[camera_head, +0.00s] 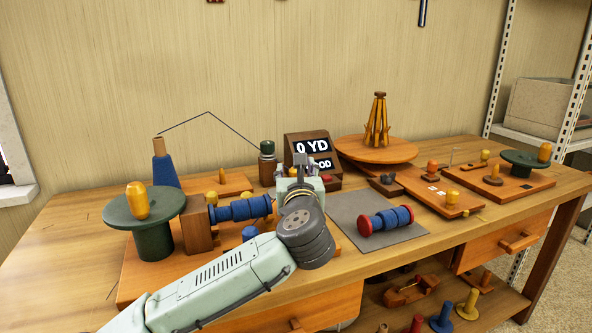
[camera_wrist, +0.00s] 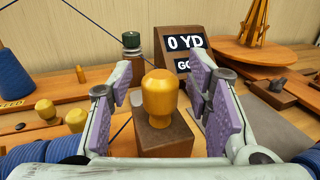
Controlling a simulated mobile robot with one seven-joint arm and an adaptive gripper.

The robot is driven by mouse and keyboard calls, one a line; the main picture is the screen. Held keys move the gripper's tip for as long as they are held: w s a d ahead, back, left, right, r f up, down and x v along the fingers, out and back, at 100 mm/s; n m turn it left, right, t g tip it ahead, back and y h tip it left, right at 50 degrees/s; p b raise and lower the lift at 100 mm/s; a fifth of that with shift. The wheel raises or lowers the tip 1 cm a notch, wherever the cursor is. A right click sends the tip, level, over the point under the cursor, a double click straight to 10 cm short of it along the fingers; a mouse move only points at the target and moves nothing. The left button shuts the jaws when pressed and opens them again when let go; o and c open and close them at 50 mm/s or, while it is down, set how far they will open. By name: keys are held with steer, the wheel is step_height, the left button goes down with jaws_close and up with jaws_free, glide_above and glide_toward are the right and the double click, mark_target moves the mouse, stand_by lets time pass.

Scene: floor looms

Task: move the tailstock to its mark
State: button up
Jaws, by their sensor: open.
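The tailstock (camera_wrist: 165,138) is a dark brown wooden block with a yellow knob (camera_wrist: 160,96) on top. In the wrist view it stands upright between the two purple-padded fingers of my gripper (camera_wrist: 160,84). The gripper is open, with a gap visible on each side of the knob. In the head view my gripper (camera_head: 301,170) covers the tailstock. To its left, a brown headstock block (camera_head: 196,226) and a blue spool (camera_head: 240,209) sit on the winder's wooden base. I cannot make out the mark in either view.
A counter box (camera_head: 308,143) reading "0 YD" stands behind my gripper. A grey mat (camera_head: 350,211) with a red-and-blue spool (camera_head: 385,219) lies to the right. A green turntable (camera_head: 147,212) stands at left. An orange round stand (camera_head: 376,149) is at the back.

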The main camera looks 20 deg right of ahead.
steer(key=shift+c, duration=0.5)
jaws_close()
stand_by(0.5)
